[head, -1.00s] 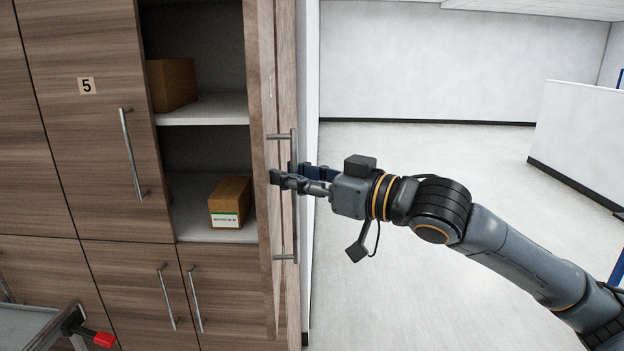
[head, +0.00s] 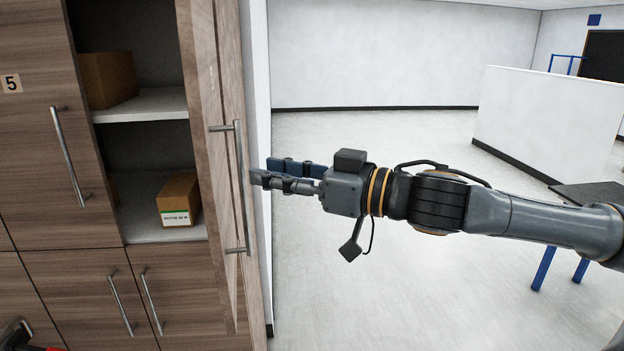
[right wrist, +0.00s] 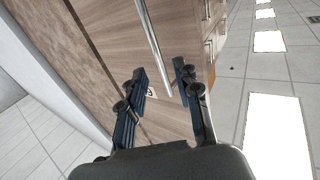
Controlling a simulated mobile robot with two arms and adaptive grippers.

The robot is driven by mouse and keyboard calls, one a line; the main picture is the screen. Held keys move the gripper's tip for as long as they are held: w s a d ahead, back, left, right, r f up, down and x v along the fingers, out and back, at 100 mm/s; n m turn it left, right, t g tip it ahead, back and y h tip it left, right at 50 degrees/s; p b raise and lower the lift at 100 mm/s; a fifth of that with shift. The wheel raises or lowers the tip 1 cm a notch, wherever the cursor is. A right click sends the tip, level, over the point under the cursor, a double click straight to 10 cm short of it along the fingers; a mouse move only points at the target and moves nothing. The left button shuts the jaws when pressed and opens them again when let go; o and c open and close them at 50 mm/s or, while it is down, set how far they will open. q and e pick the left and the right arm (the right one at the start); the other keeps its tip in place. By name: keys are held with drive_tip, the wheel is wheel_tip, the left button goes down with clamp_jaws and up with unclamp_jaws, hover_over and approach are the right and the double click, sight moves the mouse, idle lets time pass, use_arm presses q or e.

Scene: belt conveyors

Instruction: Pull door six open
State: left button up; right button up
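Door six (head: 229,80) stands swung out from the cabinet, seen nearly edge-on in the head view. It has a long upright metal bar handle (head: 241,200) on its outer face. My right gripper (head: 262,172) is just right of this handle, fingers pointing at it. The right wrist view shows its two fingers (right wrist: 160,74) spread apart, with the handle bar (right wrist: 152,35) lying ahead and across the gap between the tips. The gripper is open and holds nothing. A small number label in that view is partly hidden by a finger.
The open compartment has shelves (head: 145,106) with cardboard boxes (head: 180,196). Door five (head: 35,150) is shut on the left, with lower doors (head: 80,300) below. Open floor (head: 400,290) lies right of the cabinet. A low white partition (head: 545,120) stands farther back.

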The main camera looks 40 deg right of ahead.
drive_tip(key=shift+v, duration=2.8)
drive_tip(key=shift+f, duration=0.1)
